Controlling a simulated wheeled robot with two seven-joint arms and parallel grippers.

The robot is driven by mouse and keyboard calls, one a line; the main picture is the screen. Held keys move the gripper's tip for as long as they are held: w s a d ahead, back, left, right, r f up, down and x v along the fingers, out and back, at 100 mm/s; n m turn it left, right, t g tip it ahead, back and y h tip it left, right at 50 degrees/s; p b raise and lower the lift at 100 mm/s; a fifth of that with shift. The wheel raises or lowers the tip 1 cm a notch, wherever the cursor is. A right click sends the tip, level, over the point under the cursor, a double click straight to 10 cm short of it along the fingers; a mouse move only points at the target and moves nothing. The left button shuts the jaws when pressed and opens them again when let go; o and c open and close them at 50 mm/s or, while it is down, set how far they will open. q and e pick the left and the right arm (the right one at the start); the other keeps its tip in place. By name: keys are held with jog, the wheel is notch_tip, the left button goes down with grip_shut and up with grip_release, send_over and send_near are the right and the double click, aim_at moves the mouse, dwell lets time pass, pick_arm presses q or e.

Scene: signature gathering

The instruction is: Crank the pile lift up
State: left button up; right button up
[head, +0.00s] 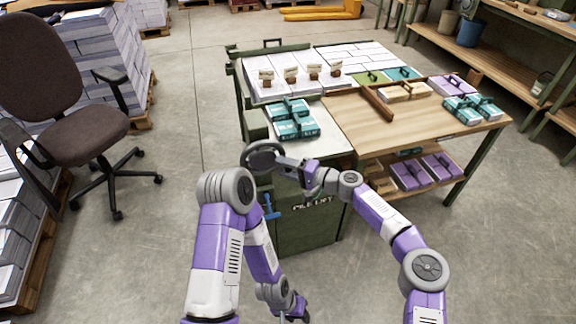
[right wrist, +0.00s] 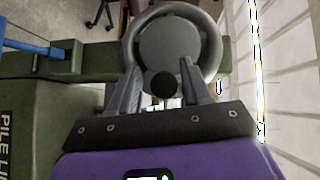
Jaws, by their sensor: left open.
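The pile lift is a green cabinet (head: 318,228) with a "PILE LIFT" label; its side also shows in the right wrist view (right wrist: 40,105). A grey crank wheel (head: 250,165) is at its upper left. In the right wrist view the wheel (right wrist: 209,45) has a round hub and a dark knob (right wrist: 163,85). My right gripper (right wrist: 161,68) is at the wheel, its fingers apart on either side of the knob, with gaps showing. My left gripper (head: 291,312) is low in front of the cabinet, open, empty and partly cut off by the frame.
A blue handle (head: 270,208) sticks out of the cabinet front. Teal packs (head: 295,128) lie on the white top beside the wooden table (head: 440,122). An office chair (head: 85,130) and paper stacks stand at left. The floor between chair and cabinet is clear.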

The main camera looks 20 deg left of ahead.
jog(key=shift+w+d+r, duration=0.1)
jog(key=shift+w+r, duration=0.05)
jog(key=shift+r, duration=0.05)
jog(key=shift+d+r, duration=0.1)
jog(key=shift+d, duration=0.4)
jog(key=d+p, duration=0.2)
jog(key=d, duration=0.4)
jog(key=shift+s+d+r, duration=0.25)
jog(key=shift+s, duration=0.1)
